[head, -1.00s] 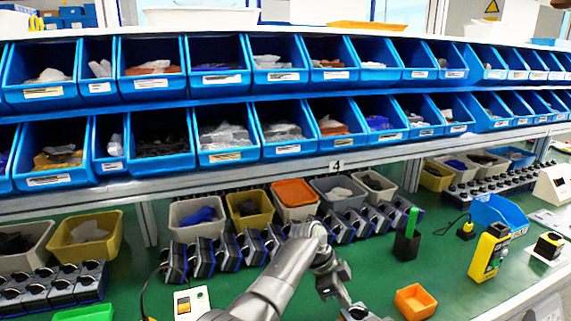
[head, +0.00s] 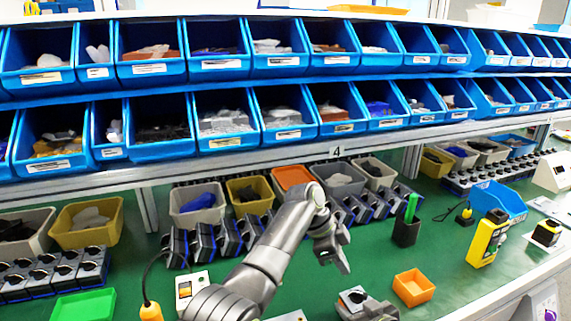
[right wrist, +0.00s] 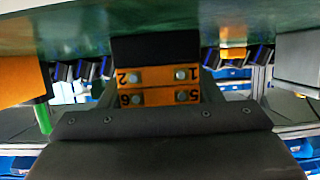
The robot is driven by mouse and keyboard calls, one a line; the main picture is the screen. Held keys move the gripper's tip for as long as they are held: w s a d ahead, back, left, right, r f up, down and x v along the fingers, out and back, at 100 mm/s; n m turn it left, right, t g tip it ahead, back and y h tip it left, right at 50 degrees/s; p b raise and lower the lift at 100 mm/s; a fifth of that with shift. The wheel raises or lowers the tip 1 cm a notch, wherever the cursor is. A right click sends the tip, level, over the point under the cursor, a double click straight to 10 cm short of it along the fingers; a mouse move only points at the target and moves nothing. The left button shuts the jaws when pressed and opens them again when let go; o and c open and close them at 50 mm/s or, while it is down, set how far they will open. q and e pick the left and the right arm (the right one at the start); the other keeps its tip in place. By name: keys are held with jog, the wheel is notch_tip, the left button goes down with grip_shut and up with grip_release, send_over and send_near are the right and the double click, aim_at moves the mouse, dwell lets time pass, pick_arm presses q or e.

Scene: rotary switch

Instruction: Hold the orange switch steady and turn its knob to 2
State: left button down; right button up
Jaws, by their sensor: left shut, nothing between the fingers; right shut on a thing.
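The orange switch (right wrist: 160,86) is in my right gripper. In the right wrist view its orange terminal strips read 1, 2, 5 and 6 upside down, below a black block. In the head view its pale square face with a dark knob (head: 353,298) shows at the bottom. I cannot read the knob's setting. My right gripper (head: 366,308) is shut on the switch, low over the front of the green bench. My left gripper (head: 342,268) is shut and empty, above and slightly left of the switch, apart from it in the picture.
A small orange bin (head: 413,287) stands right of the switch. A white switch box (head: 190,288) is at left. Blue bins fill the shelves behind. Green bench between them is clear.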

dwell(0.3)
jog(key=o, duration=1.2)
jog(key=shift+c, duration=0.2)
